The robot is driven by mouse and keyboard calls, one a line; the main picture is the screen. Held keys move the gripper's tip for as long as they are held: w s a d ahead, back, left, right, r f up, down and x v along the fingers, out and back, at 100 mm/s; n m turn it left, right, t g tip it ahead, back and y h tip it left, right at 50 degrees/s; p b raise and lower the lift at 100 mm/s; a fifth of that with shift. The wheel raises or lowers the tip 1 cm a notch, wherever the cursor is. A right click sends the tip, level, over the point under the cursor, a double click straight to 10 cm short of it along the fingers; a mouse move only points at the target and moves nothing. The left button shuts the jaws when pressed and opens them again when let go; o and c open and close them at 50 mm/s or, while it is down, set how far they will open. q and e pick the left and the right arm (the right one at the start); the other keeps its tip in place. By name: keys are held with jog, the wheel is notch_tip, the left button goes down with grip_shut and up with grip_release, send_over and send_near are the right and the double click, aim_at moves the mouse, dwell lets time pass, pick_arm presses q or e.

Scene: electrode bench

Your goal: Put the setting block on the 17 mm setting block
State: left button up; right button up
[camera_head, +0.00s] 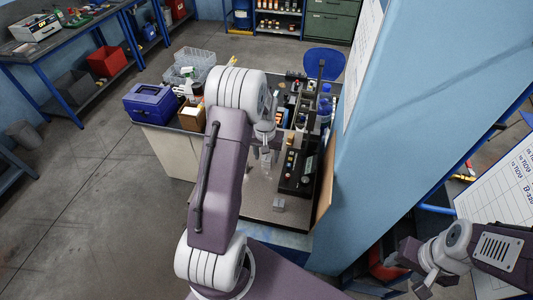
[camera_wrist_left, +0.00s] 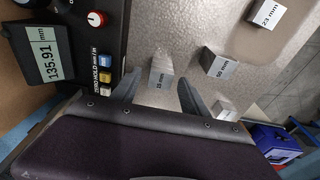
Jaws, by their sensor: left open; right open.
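In the left wrist view several small grey setting blocks with printed labels stand on the grey bench top (camera_wrist_left: 205,25). One block (camera_wrist_left: 160,73) lies between the two fingers of my open left gripper (camera_wrist_left: 159,78), with a gap to each side; its label is too small to read surely. A block marked 50 mm (camera_wrist_left: 219,65) is to its right, a block marked 23 mm (camera_wrist_left: 267,14) at the upper right. Another block (camera_wrist_left: 224,111) is partly behind the right finger. I cannot tell which is the 17 mm one. In the head view my arm partly hides the bench. My right gripper (camera_head: 412,268) is open, empty, away from the bench.
A dark gauge with a display reading 135.91 (camera_wrist_left: 55,52), a red knob and coloured buttons stands left of the fingers. A blue box (camera_head: 152,103) is at the bench's left. A grey block (camera_head: 278,204) sits near the front edge. A blue wall (camera_head: 400,130) bounds the right.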

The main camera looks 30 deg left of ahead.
pick_arm(q)
jog(key=shift+r, duration=0.35)
notch_tip(320, 180, up, 12)
jog(key=s+f+b, duration=0.1)
jog(key=b, duration=0.1)
jog(key=s+d+f+m, duration=0.1)
jog(key=s+d+f, duration=0.2)
jog(key=s+d, duration=0.4)
jog(key=s+d+f+m, duration=0.2)
jog(key=s+d+f, duration=0.2)
jog(key=s, duration=0.5)
jog(key=d, duration=0.2)
jog(key=shift+d+f+h, duration=0.2)
jog(key=shift+d+h, duration=0.1)
jog(key=shift+d, duration=0.05)
